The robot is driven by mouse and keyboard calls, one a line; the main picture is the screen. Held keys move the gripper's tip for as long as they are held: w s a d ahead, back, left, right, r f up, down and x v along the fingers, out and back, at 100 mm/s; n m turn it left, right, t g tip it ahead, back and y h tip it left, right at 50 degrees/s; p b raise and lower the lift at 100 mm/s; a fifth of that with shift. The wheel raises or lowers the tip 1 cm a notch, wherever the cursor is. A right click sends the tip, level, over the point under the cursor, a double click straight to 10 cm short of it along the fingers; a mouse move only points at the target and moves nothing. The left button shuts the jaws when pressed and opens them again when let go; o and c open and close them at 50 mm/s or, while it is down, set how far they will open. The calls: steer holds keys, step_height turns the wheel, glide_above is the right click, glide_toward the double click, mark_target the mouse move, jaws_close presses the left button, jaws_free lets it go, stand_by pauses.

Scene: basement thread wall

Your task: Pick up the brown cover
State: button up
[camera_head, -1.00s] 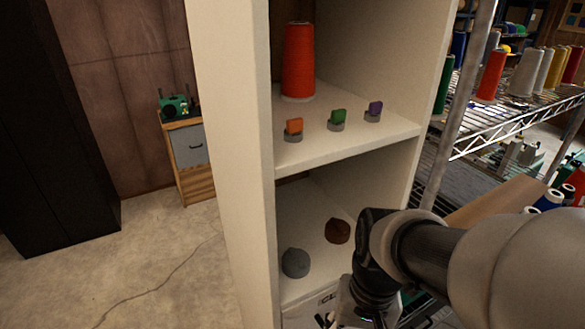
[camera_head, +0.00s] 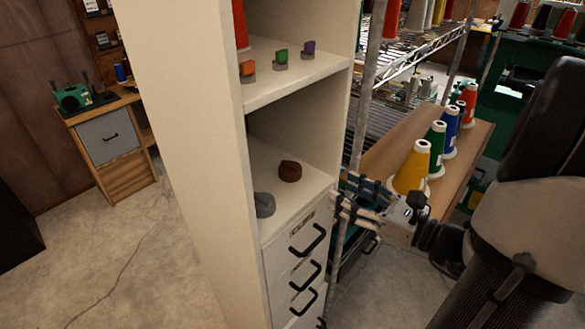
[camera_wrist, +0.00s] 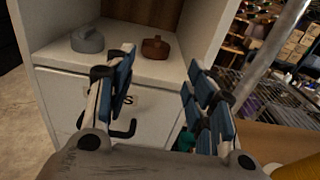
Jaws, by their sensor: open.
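The brown cover (camera_head: 290,171) is a small, dark, rounded thing on the lower shelf of the white cabinet. In the wrist view the brown cover (camera_wrist: 156,47) sits ahead of my gripper, between the two fingers in the picture but beyond them. A similar grey cover (camera_head: 264,204) lies to its left, nearer the shelf's front; it also shows in the wrist view (camera_wrist: 88,40). My gripper (camera_head: 343,200) is open and empty, outside the cabinet to the right of the shelf. In the wrist view its blue-padded fingers (camera_wrist: 160,80) are spread wide apart.
The white cabinet (camera_head: 185,140) has drawers with black handles (camera_head: 308,241) below the shelf. Orange, green and purple pieces stand on the upper shelf (camera_head: 300,78). A metal rack post (camera_head: 362,100) and thread cones, including a yellow one (camera_head: 412,168), are close to my gripper.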

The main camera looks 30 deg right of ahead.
mark_target(298, 169)
steer(key=b+x, duration=0.3)
steer(key=x, duration=1.3)
steer(key=shift+a+f, duration=0.1)
steer(key=shift+a, duration=0.1)
steer(key=shift+c, duration=0.2)
steer(key=c, duration=0.3)
